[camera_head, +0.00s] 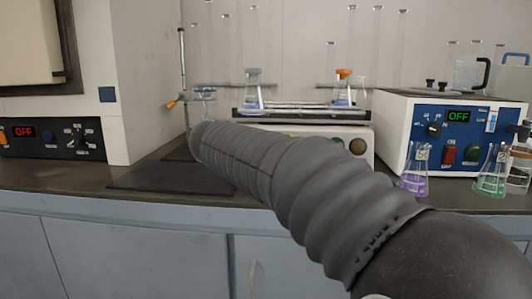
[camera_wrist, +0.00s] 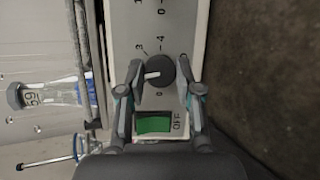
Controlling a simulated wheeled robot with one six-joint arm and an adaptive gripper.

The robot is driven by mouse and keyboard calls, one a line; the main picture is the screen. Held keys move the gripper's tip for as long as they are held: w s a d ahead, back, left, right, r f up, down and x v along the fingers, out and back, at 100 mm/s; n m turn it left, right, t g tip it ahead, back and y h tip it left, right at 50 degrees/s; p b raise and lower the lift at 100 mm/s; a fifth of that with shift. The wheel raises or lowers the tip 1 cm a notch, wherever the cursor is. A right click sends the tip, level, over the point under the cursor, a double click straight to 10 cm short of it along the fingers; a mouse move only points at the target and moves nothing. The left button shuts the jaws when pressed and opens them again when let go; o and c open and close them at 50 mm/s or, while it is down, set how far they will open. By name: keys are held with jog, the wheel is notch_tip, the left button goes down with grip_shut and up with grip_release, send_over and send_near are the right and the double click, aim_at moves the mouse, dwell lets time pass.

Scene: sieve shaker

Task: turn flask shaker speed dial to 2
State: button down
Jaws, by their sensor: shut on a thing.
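The flask shaker (camera_head: 352,132) is a white unit with a platform on top, at the middle of the head view and partly hidden by my arm. In the wrist view its white front panel (camera_wrist: 122,30) carries a black speed dial (camera_wrist: 162,80) with a white pointer. The pointer aims to the picture's left. Figures 3 and 4 show above the dial and a 0 below it; I cannot read a 2. My gripper (camera_wrist: 159,70) is shut on the dial, a finger at each side. My gripper is hidden in the head view.
A green switch (camera_wrist: 154,125) lies below the dial in the wrist view. Flasks (camera_head: 253,92) stand on the shaker platform. A blue-panelled unit (camera_head: 430,140) reading OFF stands at right, with flasks of purple (camera_head: 413,183) and green liquid (camera_head: 491,184) before it.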

jog(key=shift+m+g, duration=0.4)
jog(key=shift+m, duration=0.7)
jog(key=c, duration=0.8)
grip_release()
jog(key=v, duration=1.2)
jog(key=shift+d+r, duration=0.15)
jog(key=shift+d, duration=0.05)
